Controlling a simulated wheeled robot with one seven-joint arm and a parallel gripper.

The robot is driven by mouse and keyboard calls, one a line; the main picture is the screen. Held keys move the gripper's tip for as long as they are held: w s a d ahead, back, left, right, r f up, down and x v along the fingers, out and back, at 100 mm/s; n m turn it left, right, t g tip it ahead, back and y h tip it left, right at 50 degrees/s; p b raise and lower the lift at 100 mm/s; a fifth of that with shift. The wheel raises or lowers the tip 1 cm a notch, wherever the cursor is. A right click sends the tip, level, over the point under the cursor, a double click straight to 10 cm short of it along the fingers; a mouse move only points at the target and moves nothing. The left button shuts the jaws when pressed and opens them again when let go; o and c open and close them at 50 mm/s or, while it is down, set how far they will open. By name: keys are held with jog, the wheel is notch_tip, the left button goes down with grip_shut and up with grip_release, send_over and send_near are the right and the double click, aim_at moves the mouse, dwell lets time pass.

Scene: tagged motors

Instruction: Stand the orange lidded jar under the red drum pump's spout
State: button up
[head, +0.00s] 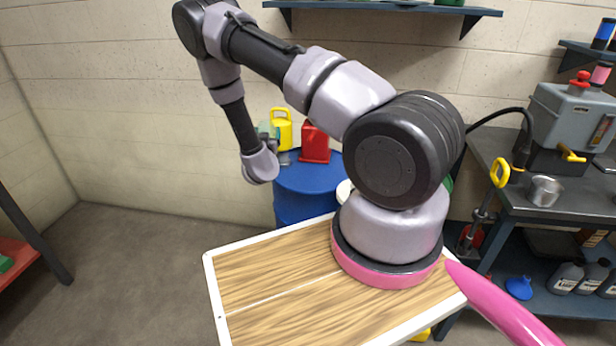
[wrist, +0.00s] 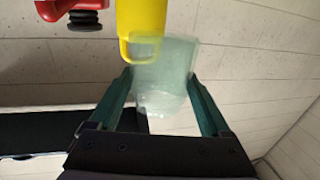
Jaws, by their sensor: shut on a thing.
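My gripper (wrist: 160,82) is shut on a translucent pale green container (wrist: 165,88), whose sides lie between the two fingers in the wrist view. In the head view the container (head: 268,130) is small and partly hidden by my wrist, in front of the blue drum's left side. I cannot make out an orange lidded jar in either view.
A yellow jug (head: 284,135) and a red can (head: 315,144) show at the blue drum (head: 305,185). A workbench (head: 510,195) at right carries a grey machine (head: 565,118) and a metal cup (head: 544,190). A wall shelf (head: 385,11) is above. Floor at left is clear.

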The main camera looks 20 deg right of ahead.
jog(key=s+d+f+m+g+h, duration=0.2)
jog(key=s+f+h, duration=0.1)
jog(key=s+f, duration=0.4)
jog(key=s+d+f+m+g+h, duration=0.1)
jog(key=s+d+f+m+h, duration=0.15)
jog(key=s+f, duration=0.45)
jog(key=shift+n+y, duration=0.25)
jog(key=x, duration=1.7)
jog(key=shift+w+d+r, duration=0.15)
jog(key=shift+w+d, duration=0.05)
jog(key=shift+w, duration=0.05)
jog(key=shift+f, duration=1.7)
jog(key=shift+f, duration=0.1)
jog(key=o, duration=1.5)
